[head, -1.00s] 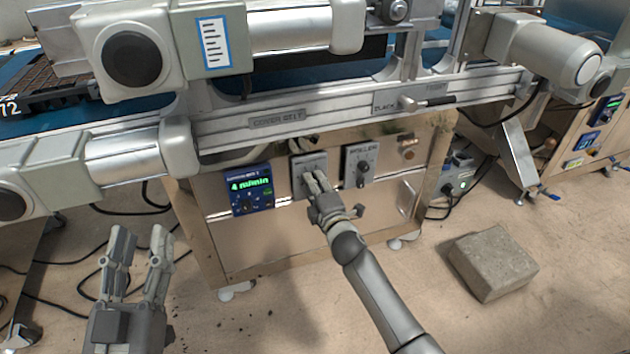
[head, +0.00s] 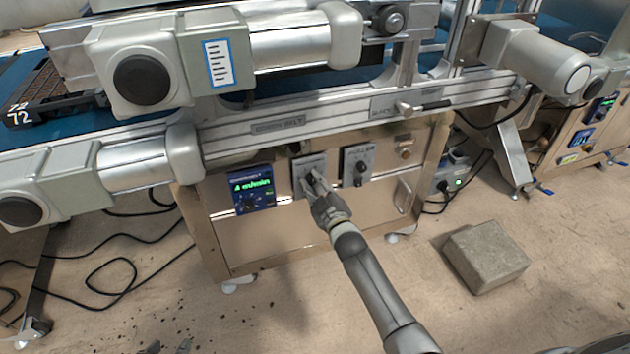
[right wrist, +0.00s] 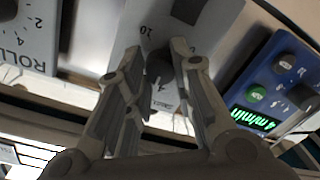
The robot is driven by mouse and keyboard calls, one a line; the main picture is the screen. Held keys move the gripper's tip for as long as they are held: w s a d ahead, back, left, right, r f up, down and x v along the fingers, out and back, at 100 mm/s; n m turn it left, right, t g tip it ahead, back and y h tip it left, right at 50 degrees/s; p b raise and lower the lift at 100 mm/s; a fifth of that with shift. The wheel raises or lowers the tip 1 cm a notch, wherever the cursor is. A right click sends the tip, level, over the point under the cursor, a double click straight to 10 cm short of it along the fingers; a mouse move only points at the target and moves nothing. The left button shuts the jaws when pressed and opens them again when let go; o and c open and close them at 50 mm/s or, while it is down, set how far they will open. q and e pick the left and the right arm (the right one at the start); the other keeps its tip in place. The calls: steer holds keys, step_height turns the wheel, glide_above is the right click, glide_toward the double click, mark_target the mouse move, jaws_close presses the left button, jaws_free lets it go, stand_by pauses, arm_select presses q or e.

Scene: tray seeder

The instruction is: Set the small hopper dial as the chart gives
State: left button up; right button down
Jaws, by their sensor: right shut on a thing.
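A dial with a dark knob sits on the middle grey plate (head: 303,165) of the cabinet front; its lettering is too small to read. My right gripper (head: 313,181) is shut on this dial's knob. In the right wrist view the fingers are on both sides of the dark knob (right wrist: 160,66), with a "10" and other numbers around it. The pointer's setting cannot be told. A blue-edged white sheet (head: 217,63) hangs on the upper housing; its lines are unreadable here. Only the fingertips of my left gripper (head: 167,347) show at the bottom edge, apart and empty.
A second dial plate (head: 358,167) stands right of the middle plate. A blue speed display (head: 252,190) is on the left. The conveyor rail (head: 290,127) overhangs the cabinet. A stone block (head: 485,257) and cables (head: 115,270) lie on the floor.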

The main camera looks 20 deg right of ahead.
steer(key=m+p, duration=0.1)
steer(key=m, duration=0.3)
steer(key=shift+m, duration=0.4)
arm_select(q)
steer(key=s+a+f+g, duration=0.1)
steer(key=s+g, duration=0.1)
steer(key=s, duration=0.2)
steer(key=s+a+f+g+y, duration=0.1)
steer(key=s+g, duration=0.1)
steer(key=s, duration=0.2)
steer(key=shift+a+f, duration=0.25)
arm_select(e)
steer(key=shift+f+m, duration=0.1)
steer(key=shift+m, duration=0.2)
arm_select(q)
steer(key=shift+p, duration=0.3)
arm_select(e)
steer(key=c, duration=1.2)
jaws_free()
steer(key=s+d, duration=0.1)
steer(key=s, duration=1.1)
